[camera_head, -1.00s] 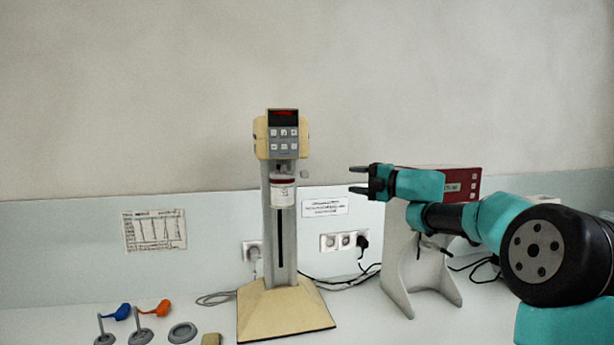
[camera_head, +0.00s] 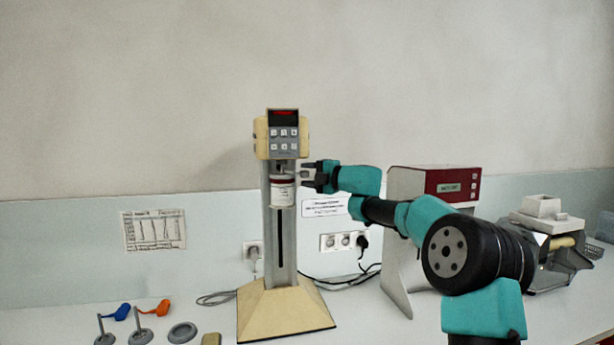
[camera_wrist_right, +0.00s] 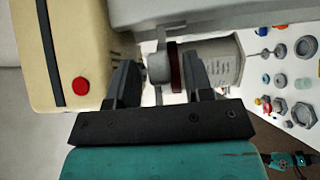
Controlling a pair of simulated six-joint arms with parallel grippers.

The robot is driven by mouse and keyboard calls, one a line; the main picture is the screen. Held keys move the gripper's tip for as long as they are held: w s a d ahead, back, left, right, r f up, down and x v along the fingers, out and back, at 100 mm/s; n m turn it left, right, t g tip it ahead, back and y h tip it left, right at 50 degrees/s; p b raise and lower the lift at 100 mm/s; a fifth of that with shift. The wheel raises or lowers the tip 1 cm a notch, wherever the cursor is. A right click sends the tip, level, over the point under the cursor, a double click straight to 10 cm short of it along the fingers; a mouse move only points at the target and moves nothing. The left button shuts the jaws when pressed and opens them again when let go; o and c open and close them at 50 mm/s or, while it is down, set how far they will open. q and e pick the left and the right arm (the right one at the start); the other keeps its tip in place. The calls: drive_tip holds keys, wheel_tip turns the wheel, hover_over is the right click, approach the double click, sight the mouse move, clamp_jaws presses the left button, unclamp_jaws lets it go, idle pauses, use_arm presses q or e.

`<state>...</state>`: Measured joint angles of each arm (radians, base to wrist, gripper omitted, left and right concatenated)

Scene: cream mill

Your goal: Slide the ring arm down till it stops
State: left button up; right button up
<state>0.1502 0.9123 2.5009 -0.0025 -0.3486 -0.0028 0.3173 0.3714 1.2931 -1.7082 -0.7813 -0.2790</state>
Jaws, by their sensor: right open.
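The mill (camera_head: 281,137) stands upright, with a cream head and a grey column. The ring arm sits high on the column and carries a white jar (camera_head: 283,194) with a dark red band. In the right wrist view the jar (camera_wrist_right: 215,62) lies beyond my fingers, and a grey rounded part (camera_wrist_right: 159,66), seemingly the ring arm's knob, shows between them. My right gripper (camera_head: 305,175) is open just right of the ring arm, its fingers on either side of that part. I cannot tell whether they touch it. A small teal and black gripper (camera_wrist_right: 289,159), seemingly my left, shows at the wrist view's lower right.
A red-fronted device (camera_head: 450,187) on a grey stand is behind my right arm. Cables run behind the mill's cream base (camera_head: 285,310).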

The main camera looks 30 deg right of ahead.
drive_tip(key=shift+w+a, duration=0.15)
drive_tip(key=shift+w, duration=0.1)
drive_tip(key=shift+c, duration=0.5)
clamp_jaws()
